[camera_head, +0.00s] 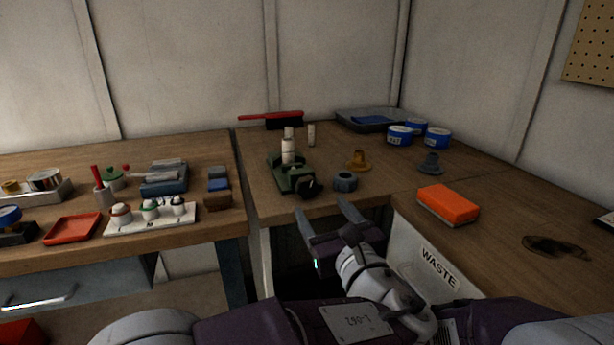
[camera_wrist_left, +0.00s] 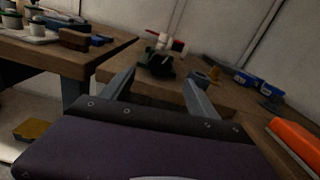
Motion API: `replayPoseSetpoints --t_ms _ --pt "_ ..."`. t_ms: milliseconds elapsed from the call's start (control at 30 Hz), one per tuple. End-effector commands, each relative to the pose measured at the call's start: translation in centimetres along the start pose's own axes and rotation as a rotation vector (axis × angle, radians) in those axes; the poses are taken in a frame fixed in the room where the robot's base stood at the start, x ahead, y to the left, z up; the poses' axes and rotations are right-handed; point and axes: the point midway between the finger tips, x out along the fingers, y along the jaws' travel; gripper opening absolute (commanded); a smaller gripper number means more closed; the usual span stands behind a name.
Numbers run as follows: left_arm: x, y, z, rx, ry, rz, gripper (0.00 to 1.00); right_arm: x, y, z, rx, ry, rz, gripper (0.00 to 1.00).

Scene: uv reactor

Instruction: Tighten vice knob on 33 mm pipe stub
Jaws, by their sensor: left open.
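A green vice (camera_head: 284,174) stands on the wooden bench near its front edge, with a dark knob (camera_head: 308,187) on its front side. A pale pipe stub (camera_head: 288,150) stands upright in the vice. My left gripper (camera_head: 322,208) is open and empty, in front of the bench edge and short of the knob. In the left wrist view, the vice (camera_wrist_left: 160,66) and the pale stub (camera_wrist_left: 162,42) show beyond and between the open fingers (camera_wrist_left: 158,78). The knob is too dark there to make out clearly. My right gripper is not in view.
A grey ring-shaped part (camera_head: 345,181) lies right of the knob. A smaller pale stub (camera_head: 311,135), a red brush (camera_head: 283,119), yellow (camera_head: 358,161) and grey (camera_head: 431,163) funnel-like parts and blue tins (camera_head: 400,136) stand behind. An orange sponge (camera_head: 448,204) and a waste bin (camera_head: 425,255) are right.

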Motion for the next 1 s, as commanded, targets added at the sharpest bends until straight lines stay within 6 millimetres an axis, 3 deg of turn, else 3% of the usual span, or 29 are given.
replayPoseSetpoints --t_ms 167,500,867,1000 --pt "1.4 0.1 -0.4 -0.003 0.001 0.004 0.69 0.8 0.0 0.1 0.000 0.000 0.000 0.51" --pt "8.0 0.1 -0.3 -0.006 -0.001 0.003 0.69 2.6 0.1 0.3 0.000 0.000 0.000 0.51" --pt "9.1 0.0 -0.1 -0.005 0.000 -0.001 0.69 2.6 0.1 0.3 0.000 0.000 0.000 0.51" --pt "9.1 0.0 -0.1 -0.006 0.000 0.000 0.35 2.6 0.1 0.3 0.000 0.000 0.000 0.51"
